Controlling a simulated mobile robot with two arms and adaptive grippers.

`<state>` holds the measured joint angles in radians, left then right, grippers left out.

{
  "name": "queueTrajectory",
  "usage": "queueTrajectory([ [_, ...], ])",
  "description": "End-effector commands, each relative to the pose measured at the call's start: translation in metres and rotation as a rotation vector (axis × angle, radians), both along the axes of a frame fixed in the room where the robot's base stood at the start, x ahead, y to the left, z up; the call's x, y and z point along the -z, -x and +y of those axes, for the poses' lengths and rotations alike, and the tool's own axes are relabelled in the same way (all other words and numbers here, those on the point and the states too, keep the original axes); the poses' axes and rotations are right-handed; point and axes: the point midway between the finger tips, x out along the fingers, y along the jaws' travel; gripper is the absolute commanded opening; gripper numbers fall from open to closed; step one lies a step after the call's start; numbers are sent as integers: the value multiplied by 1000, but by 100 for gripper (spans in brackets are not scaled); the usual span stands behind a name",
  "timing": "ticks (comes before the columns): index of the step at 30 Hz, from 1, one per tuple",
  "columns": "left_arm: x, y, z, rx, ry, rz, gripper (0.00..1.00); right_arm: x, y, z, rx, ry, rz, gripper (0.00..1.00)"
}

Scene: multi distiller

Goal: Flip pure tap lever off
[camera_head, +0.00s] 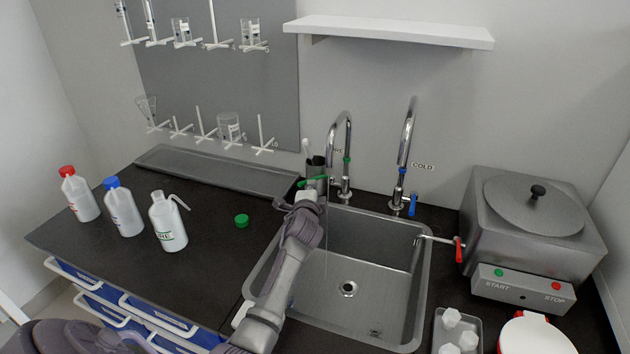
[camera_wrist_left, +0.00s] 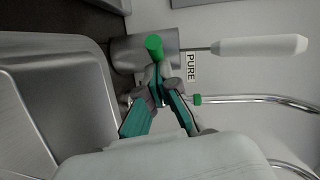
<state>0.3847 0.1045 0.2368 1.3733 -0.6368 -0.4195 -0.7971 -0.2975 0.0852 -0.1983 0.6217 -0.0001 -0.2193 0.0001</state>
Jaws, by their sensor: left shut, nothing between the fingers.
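The pure tap (camera_head: 347,160) is a chrome gooseneck with a green band at the back left of the sink. Its green lever (camera_head: 315,181) points left from the tap base, at my gripper's tip. In the left wrist view the green lever (camera_wrist_left: 154,46) shows its rounded end just beyond the fingertips. My left gripper (camera_head: 307,192) is shut with nothing held; its fingertips (camera_wrist_left: 160,84) are at the lever, and I cannot tell whether they touch. A thin line, seemingly water, runs from the spout into the sink (camera_head: 370,230). My right gripper is not in view.
The cold tap (camera_head: 407,150) with a blue lever stands to the right. The steel distiller (camera_head: 535,220) stands right of the sink, its red-handled outlet (camera_head: 459,250) beside the rim. Bottles (camera_head: 123,210) and a green cap (camera_head: 242,220) stand on the left counter. A dark cup (camera_head: 316,166) is behind the lever.

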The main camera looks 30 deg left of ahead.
Motion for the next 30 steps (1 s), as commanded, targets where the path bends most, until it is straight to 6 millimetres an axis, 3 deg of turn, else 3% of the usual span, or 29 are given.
queueTrajectory([
  [1,-9,2,8,29,-9,7,0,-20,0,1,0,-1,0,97],
  [7,-5,0,23,166,-8,6,0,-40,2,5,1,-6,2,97],
  [19,0,-10,49,158,-2,-1,0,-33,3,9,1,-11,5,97],
  [30,-1,-16,61,158,-1,-1,0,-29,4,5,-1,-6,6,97],
])
